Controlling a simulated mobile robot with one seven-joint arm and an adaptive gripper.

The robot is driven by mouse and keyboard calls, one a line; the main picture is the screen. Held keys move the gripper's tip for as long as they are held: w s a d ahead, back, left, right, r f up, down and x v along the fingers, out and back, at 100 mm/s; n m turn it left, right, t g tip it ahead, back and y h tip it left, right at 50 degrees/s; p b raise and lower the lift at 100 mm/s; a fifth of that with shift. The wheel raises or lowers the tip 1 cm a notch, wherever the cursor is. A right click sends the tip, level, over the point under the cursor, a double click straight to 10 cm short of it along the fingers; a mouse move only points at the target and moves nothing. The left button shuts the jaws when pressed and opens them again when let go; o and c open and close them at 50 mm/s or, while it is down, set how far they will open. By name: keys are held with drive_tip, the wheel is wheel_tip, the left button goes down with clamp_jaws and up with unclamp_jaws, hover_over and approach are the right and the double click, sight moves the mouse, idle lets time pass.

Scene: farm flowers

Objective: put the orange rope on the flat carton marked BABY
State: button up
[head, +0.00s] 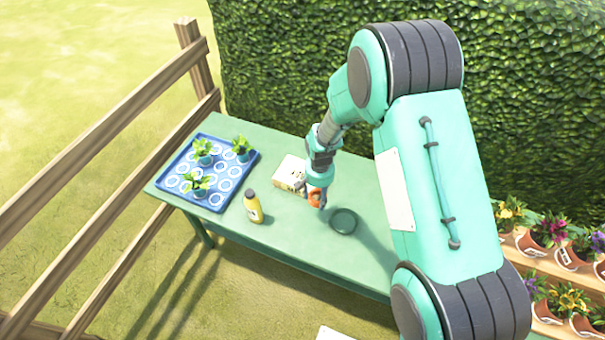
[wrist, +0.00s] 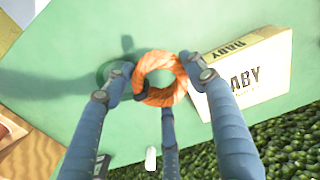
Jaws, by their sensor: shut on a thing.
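The orange rope (wrist: 147,93) is a thick coiled ring in the wrist view, held between the fingers of my gripper (wrist: 160,82). In the head view the rope (head: 314,197) shows as a small orange patch below my gripper (head: 318,196), partly hidden by the fingers. My gripper is shut on it. The flat carton marked BABY (wrist: 250,72) is a cream box just right of the rope in the wrist view, close beside a finger. In the head view the carton (head: 290,172) lies on the table left of my gripper. I cannot tell how high the rope is above the table.
The green table (head: 290,235) also bears a dark green round dish (head: 343,221) right of my gripper, a yellow bottle (head: 253,207) and a blue tray (head: 219,143) with several potted plants at the left. A hedge stands behind. Flower pots (head: 548,234) stand on shelves at right.

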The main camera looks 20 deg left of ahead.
drive_tip(key=w+a, duration=0.3)
drive_tip(key=w, duration=0.1)
drive_tip(key=w+a+f, duration=0.1)
drive_tip(key=w+a, duration=0.2)
drive_tip(key=w, duration=0.1)
drive_tip(key=w+a, duration=0.3)
drive_tip(key=w, duration=0.2)
drive_tip(key=shift+w+a+f, duration=0.1)
drive_tip(key=shift+a+f, duration=0.05)
drive_tip(key=shift+f, duration=0.05)
drive_tip(key=shift+f, duration=1.75)
drive_tip(key=shift+f, duration=0.15)
drive_tip(key=o, duration=1.3)
drive_tip(key=shift+o, duration=0.2)
wheel_tip(320, 180, up, 12)
